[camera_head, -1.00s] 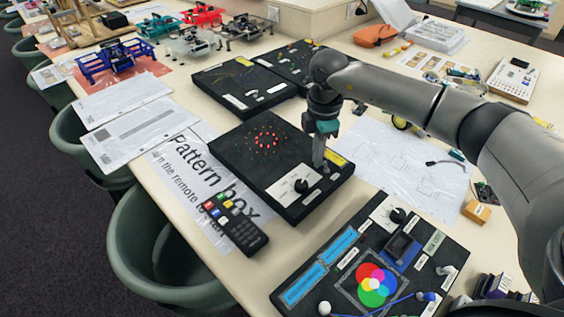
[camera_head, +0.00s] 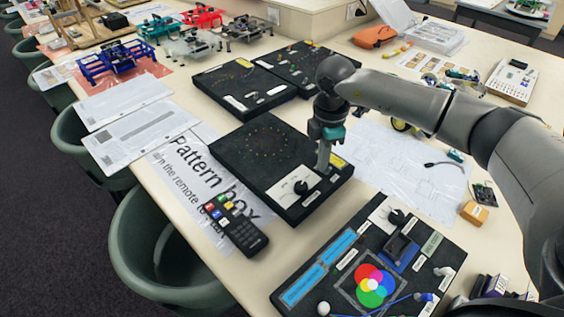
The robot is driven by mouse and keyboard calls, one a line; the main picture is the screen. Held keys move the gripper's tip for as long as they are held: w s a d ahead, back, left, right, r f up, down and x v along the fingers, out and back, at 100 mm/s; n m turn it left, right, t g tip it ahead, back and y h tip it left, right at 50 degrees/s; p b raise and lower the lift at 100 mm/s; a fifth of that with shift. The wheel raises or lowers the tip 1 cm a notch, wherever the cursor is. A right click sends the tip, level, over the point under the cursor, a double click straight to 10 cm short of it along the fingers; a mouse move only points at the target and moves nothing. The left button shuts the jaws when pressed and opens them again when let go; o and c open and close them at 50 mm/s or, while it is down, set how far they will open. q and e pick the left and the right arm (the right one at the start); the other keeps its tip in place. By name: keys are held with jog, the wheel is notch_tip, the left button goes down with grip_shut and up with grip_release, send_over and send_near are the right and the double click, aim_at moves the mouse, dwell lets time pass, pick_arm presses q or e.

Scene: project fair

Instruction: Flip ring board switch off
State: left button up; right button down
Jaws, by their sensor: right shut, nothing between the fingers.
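The ring board is a black box (camera_head: 232,150) on the table, with a ring of small lamps (camera_head: 265,140) on its top. The lamps are dark. A white panel with a black knob (camera_head: 301,187) sits at its front corner. My right gripper (camera_head: 323,168) points down, shut and empty, at the board's right side beside the knob panel and a yellow label. The switch is not clearly seen; the fingertips hide that spot, and I cannot tell whether they touch it. My left gripper is not in view.
A remote (camera_head: 237,226) lies on the "Pattern box" sheet (camera_head: 188,178) left of the board. A second black board with coloured circles (camera_head: 348,262) stands in front. Two more black boards (camera_head: 245,86) lie behind. Paper drawings (camera_head: 395,165) cover the table at right.

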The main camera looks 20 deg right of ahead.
jog(key=r+p, duration=0.6)
jog(key=r, duration=0.1)
jog(key=shift+w+a, duration=0.15)
jog(key=shift+w, duration=0.15)
dwell(0.5)
